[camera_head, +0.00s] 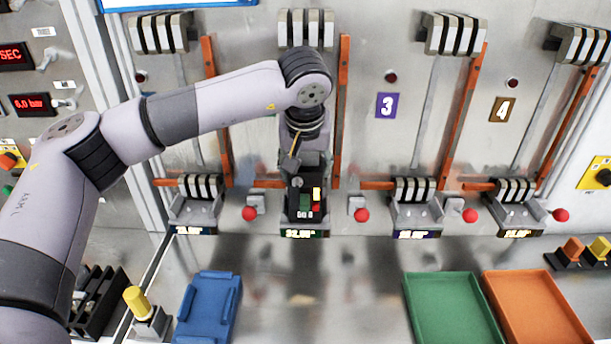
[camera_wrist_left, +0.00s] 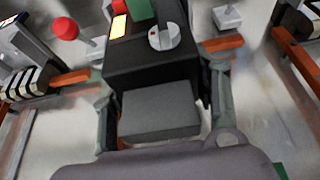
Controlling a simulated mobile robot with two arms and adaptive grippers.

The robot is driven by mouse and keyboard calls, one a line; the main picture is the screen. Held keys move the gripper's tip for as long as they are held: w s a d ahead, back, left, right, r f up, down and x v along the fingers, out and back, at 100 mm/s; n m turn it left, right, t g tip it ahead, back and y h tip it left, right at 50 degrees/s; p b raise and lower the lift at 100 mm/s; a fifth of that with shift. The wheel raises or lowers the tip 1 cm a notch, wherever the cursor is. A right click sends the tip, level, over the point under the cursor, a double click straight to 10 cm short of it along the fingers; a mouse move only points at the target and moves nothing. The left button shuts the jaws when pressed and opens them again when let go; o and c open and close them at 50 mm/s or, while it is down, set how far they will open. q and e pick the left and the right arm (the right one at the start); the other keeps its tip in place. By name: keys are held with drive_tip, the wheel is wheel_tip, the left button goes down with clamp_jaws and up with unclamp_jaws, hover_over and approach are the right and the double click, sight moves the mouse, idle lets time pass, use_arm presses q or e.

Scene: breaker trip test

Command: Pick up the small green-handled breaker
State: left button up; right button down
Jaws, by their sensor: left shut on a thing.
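A black breaker (camera_head: 305,205) with a small green handle, a red part and a lit yellow label is at the second test station from the left. In the left wrist view the breaker (camera_wrist_left: 150,72) shows its green handle (camera_wrist_left: 140,8) at the top edge and a round grey knob (camera_wrist_left: 164,37). My left gripper (camera_head: 306,178) is shut on it from above, with one finger on each side in the left wrist view (camera_wrist_left: 160,100). The wrist partly hides the grip in the head view. I cannot tell whether the breaker is seated or lifted. My right gripper is not in view.
A blue tray (camera_head: 181,335), a green tray (camera_head: 409,300) and an orange tray (camera_head: 493,300) lie on the metal bench. Red-knobbed levers (camera_head: 361,215) flank the station closely. Orange bars (camera_head: 341,110) rise up the panel behind. The bench between the blue and green trays is clear.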

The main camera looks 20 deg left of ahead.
use_arm(q)
drive_tip(key=shift+r, duration=0.25)
drive_tip(key=shift+r+b, duration=0.25)
drive_tip(key=shift+b, duration=0.05)
wheel_tip(320, 180, up, 2)
drive_tip(key=shift+s+d+r+b, duration=0.15)
drive_tip(key=shift+r+b, duration=0.1)
drive_tip(key=shift+b, duration=0.55)
drive_tip(key=s+d+b, duration=0.2)
drive_tip(key=s, duration=0.6)
drive_tip(key=s+d+b, duration=0.2)
drive_tip(key=s+b, duration=0.1)
drive_tip(key=s, duration=0.6)
drive_tip(key=shift+d+b, duration=0.35)
drive_tip(key=shift+d, duration=0.05)
